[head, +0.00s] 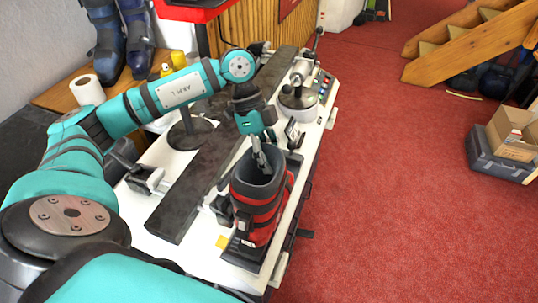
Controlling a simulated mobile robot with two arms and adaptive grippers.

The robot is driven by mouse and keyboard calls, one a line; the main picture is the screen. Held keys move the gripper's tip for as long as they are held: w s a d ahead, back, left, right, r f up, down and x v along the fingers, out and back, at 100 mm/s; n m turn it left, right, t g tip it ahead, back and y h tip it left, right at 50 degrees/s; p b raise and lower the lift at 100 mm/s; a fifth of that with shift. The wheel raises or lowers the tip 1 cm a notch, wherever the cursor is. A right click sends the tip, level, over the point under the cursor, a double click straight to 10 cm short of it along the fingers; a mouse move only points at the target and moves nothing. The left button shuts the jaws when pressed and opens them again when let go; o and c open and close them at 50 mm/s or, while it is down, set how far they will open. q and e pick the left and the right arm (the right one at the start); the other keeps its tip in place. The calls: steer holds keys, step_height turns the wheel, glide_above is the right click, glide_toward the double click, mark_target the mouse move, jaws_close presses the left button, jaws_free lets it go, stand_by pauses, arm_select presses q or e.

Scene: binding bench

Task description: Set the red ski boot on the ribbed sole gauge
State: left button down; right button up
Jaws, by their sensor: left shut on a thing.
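The red ski boot (266,217), with black straps and a dark grey liner, is upright near the front end of the white bench. My left gripper (261,163) reaches down from above and is shut on the boot's upper rim. A dark flat plate, which looks like the sole gauge (243,256), shows below and in front of the boot. My right gripper is not in view.
A long dark bar (189,196) runs along the white bench, left of the boot. A metal clamp device (298,95) stands farther back. Blue boots (106,52) and a paper roll (87,90) are on a wooden shelf at left.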

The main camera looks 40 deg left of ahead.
arm_select(q)
steer(key=w, duration=0.1)
steer(key=w+a, duration=0.1)
steer(key=shift+w+a, duration=0.25)
steer(key=shift+w, duration=0.1)
steer(key=shift+f+p, duration=0.85)
steer(key=shift+f, duration=1.1)
steer(key=c, duration=1.2)
jaws_free()
steer(key=shift+s, duration=0.1)
steer(key=shift+c, duration=0.2)
steer(key=b+v, duration=0.3)
steer(key=v, duration=0.9)
